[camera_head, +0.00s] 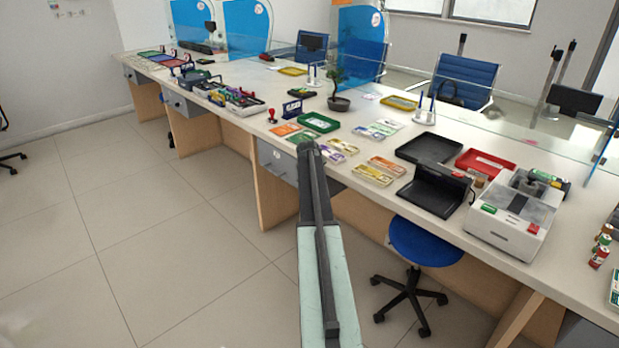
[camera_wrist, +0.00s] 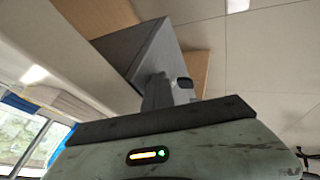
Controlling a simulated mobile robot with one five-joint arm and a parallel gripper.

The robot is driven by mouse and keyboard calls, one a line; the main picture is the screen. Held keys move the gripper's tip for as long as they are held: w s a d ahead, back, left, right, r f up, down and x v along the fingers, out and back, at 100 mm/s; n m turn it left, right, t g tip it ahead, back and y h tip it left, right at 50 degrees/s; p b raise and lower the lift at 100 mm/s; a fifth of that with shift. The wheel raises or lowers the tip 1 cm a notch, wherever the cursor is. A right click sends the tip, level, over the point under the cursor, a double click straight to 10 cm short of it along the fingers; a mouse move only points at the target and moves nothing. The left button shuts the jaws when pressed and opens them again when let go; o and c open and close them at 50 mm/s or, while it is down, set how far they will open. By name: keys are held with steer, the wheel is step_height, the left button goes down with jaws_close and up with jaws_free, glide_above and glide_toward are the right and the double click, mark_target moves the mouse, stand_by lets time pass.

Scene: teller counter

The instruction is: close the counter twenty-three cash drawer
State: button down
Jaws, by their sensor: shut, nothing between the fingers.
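A grey cash drawer (camera_head: 277,160) hangs under the counter in the head view, its front showing left of my arm. My arm hides its right part. I cannot read a counter number on it. In the wrist view a grey drawer box (camera_wrist: 137,47) juts out beside a wood panel, partly hidden behind my gripper. My gripper (camera_wrist: 160,88) is shut and empty, close in front of the drawer face; I cannot tell whether it touches. In the head view the far end of my arm overlaps the counter edge beside the drawer.
The long counter (camera_head: 395,217) holds trays, banknote stacks and a cash-counting machine (camera_head: 515,212). Other grey drawers (camera_head: 180,102) sit further left. A blue stool (camera_head: 425,243) stands right of my arm. The tiled floor (camera_head: 150,250) at left is clear.

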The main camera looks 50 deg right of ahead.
steer(key=s+a+r+p, duration=0.3)
steer(key=a+r+p, duration=0.5)
steer(key=a, duration=0.1)
